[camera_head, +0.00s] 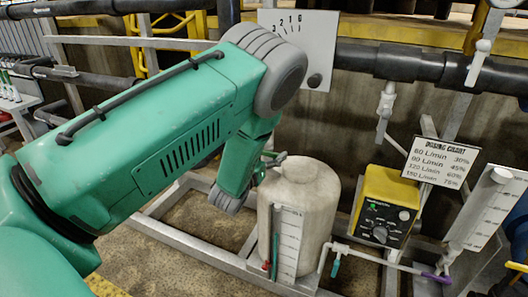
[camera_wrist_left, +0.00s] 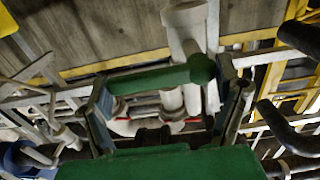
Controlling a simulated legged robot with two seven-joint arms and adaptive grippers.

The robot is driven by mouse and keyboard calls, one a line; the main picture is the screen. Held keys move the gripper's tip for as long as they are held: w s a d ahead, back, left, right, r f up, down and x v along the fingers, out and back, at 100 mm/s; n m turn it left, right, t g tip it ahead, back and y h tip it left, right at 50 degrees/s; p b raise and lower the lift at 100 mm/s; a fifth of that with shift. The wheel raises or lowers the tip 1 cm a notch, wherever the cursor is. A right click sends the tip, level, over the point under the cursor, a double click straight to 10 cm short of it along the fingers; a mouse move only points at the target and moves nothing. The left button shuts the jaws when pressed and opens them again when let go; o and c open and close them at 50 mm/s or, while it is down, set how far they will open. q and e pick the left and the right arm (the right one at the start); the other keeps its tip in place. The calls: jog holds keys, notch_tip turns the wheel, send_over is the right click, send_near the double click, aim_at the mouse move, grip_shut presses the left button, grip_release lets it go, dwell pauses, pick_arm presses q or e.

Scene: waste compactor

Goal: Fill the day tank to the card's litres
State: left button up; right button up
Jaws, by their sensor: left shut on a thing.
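A pale, rounded tank (camera_head: 325,190) stands right of my left forearm, with a white scale strip (camera_head: 289,245) and a thin green-and-red tube on its front. I cannot read its level. My left gripper (camera_head: 262,168) is beside the tank's top left, partly hidden by my arm. In the left wrist view its fingers (camera_wrist_left: 168,105) are around a green bar handle (camera_wrist_left: 160,79), and they are shut on it. A card headed dosing chart (camera_head: 440,162) lists L/min against percentages. My right gripper does not show clearly.
A yellow dosing unit (camera_head: 385,205) with a dial stands right of the tank. A teal-handled valve (camera_head: 335,264) and purple-handled valve (camera_head: 437,277) sit on low pipes. A tilted scale board (camera_head: 490,210) is at right. A dial plate (camera_head: 300,45) and dark pipes are behind.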

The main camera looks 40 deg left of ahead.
pick_arm(q)
jog(key=shift+w+d+r, duration=0.15)
jog(key=shift+d, duration=0.05)
jog(key=o, duration=1.6)
jog(key=shift+a, duration=0.1)
jog(key=shift+a+f, duration=0.25)
jog(key=shift+a, duration=0.05)
jog(key=v, duration=1.1)
jog(key=shift+s+d+f, duration=0.1)
jog(key=shift+s+d, duration=0.05)
jog(key=shift+s, duration=0.25)
jog(key=shift+d+f, duration=0.1)
